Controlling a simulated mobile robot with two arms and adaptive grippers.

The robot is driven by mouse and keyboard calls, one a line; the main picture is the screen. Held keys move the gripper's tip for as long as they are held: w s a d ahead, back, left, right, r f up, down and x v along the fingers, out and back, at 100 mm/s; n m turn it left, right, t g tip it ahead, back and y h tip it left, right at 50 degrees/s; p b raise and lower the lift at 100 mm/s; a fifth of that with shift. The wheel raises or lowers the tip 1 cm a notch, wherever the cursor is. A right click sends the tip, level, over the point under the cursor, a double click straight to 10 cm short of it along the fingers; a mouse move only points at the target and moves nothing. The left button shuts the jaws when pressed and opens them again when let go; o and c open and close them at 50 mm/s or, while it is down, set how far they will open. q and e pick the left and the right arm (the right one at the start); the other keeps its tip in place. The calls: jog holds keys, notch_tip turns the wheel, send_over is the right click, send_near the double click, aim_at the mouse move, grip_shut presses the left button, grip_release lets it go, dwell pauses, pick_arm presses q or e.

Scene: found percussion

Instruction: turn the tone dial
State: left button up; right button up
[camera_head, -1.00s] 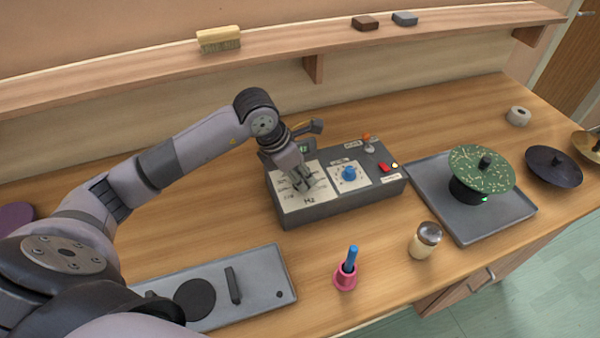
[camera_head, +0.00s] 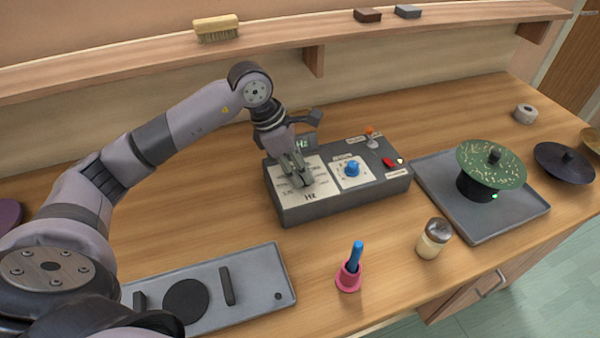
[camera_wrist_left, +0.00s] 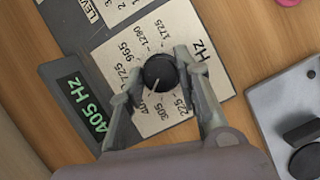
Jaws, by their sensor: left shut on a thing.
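The control box (camera_head: 340,202) is dark grey and stands on the bench. Its left panel is a white plate (camera_head: 319,193) marked Hz. The tone dial (camera_wrist_left: 158,74) is a black knob with a pale pointer line, on that plate in the left wrist view. The numbers around it include 225, 305, 725, 965, 1290 and 1725. My left gripper (camera_head: 303,182) is shut on the dial, one finger on each side (camera_wrist_left: 156,84). It hides the dial in the head view. The green display (camera_wrist_left: 86,104) reads 405 Hz. My right gripper is not in view.
A blue knob (camera_head: 352,169), a red switch (camera_head: 388,162) and a small orange-tipped lever (camera_head: 371,140) are on the box. To the right is a tray (camera_head: 453,216) with a green speckled disc (camera_head: 493,165). A jar (camera_head: 434,239) and a pink holder (camera_head: 348,277) stand in front.

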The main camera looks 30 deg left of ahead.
pick_arm(q)
jog(key=shift+m, duration=0.5)
jog(key=o, duration=1.1)
jog(key=shift+o, duration=0.2)
jog(key=v, duration=1.2)
jog(key=shift+w, duration=0.25)
